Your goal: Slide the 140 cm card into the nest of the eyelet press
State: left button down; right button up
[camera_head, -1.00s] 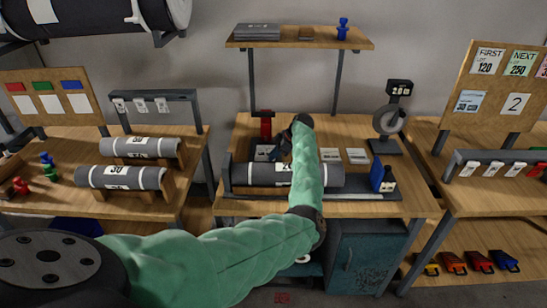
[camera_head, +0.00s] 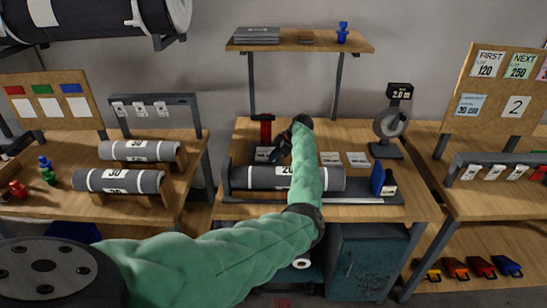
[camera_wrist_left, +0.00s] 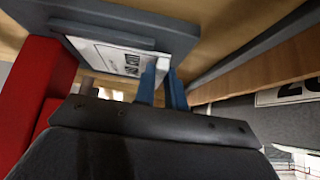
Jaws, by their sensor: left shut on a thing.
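The red eyelet press (camera_head: 265,128) stands at the back left of the middle bench. Its red body (camera_wrist_left: 42,95) fills the left of the left wrist view, beside a grey plate (camera_wrist_left: 178,38). My left gripper (camera_head: 279,156) is next to the press, behind the dark roll. In the wrist view its blue fingers (camera_wrist_left: 165,88) are shut on the edge of a white printed card (camera_wrist_left: 118,57). The card overlaps the grey plate; I cannot tell whether it sits in the nest. Its length mark is not readable. My right gripper is out of view.
A dark roll (camera_head: 245,178) lies along the front of the bench, below my left forearm. Two loose cards, one left (camera_head: 330,158) and one right (camera_head: 358,159), lie right of the arm. A blue block (camera_head: 378,178) and a round-headed stand (camera_head: 390,122) are further right.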

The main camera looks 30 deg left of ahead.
pick_arm(q)
jog(key=c, duration=1.4)
grip_release()
